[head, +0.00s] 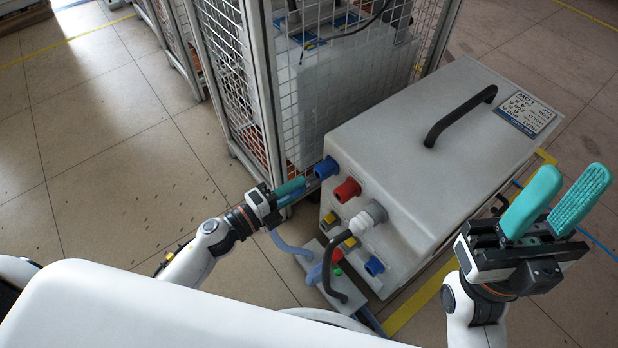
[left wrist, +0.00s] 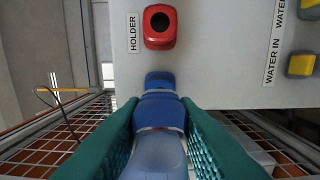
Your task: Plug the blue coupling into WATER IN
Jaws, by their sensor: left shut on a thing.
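My left gripper (head: 288,191) is shut on the blue coupling (left wrist: 160,112), with its pale blue hose (left wrist: 152,155) trailing back between the teal fingers. The coupling points at a blue fitting (left wrist: 160,79) on the heater's end panel, also seen in the head view (head: 326,168). They are in line and very close; I cannot tell whether they are joined. The WATER IN label (left wrist: 272,52) is to the right in the left wrist view, beside a yellow fitting (left wrist: 300,65). My right gripper (head: 553,205) is open and empty, right of the heater.
A red fitting (left wrist: 160,27) labelled HOLDER sits next to the blue one. A grey plug (head: 369,216) with a black cable, and a lower blue fitting (head: 374,266), are on the same panel. A wire-mesh cage (head: 225,70) stands close behind my left gripper. Floor at left is clear.

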